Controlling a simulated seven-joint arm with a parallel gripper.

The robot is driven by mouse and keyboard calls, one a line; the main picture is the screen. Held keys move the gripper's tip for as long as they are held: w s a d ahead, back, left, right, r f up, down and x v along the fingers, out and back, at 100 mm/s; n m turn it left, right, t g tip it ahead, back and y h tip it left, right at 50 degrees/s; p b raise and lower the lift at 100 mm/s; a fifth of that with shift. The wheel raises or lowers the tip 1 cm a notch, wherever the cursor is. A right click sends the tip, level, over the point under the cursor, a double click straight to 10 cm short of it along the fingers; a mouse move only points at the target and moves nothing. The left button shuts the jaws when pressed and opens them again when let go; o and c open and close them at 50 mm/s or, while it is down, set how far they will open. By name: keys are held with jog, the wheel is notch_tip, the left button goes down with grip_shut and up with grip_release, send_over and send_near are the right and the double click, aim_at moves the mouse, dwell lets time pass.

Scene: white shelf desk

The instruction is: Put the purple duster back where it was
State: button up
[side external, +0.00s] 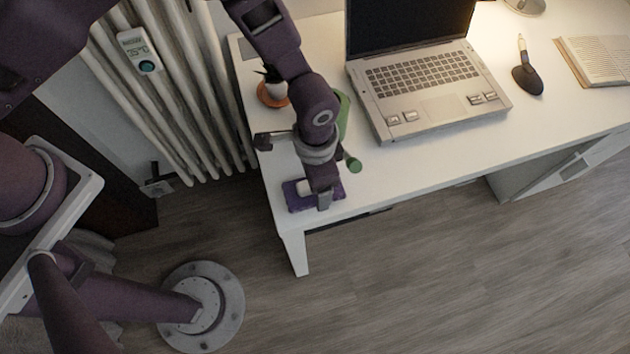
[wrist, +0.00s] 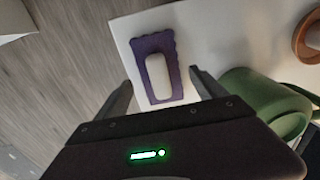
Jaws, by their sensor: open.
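The purple duster (side external: 335,191) lies on the white desk near its front left corner. In the wrist view the duster (wrist: 143,48) shows a purple scalloped pad with a white handle block (wrist: 157,77) on top. My gripper (side external: 322,196) is directly over the duster and hides part of it. In the wrist view my gripper (wrist: 158,88) is open, with one finger on each side of the duster's near end. I cannot tell whether the fingers touch it.
A green watering can (wrist: 262,98) stands close to the right finger; it also shows behind my arm (side external: 354,164). A small potted plant (side external: 272,92) and a laptop (side external: 425,90) are farther back. The desk's front edge (side external: 400,198) is close to the duster.

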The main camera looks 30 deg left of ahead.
jog(key=a+r+n+t, duration=0.1)
jog(key=a+r, duration=0.3)
jog(key=r, duration=0.6)
jog(key=w+a+r+n+h, duration=0.1)
jog(key=a+r+n, duration=0.1)
jog(key=a+r, duration=0.5)
jog(key=a+r+n+t, duration=0.1)
jog(key=a+r, duration=0.1)
jog(key=r, duration=1)
jog(key=s+a+r+n+t, duration=0.1)
jog(key=s+a+r+n, duration=0.1)
jog(key=s+a, duration=0.4)
jog(key=s+a+r+n+t+y, duration=0.1)
jog(key=s+a+r+n+t, duration=0.1)
jog(key=s+a+r, duration=0.3)
jog(key=s+a+n, duration=0.1)
jog(key=s+a, duration=0.1)
jog(key=s, duration=0.1)
jog(key=shift+s+a+r+t, duration=0.2)
jog(key=shift+s+a+t, duration=0.05)
jog(key=shift+s+t, duration=0.1)
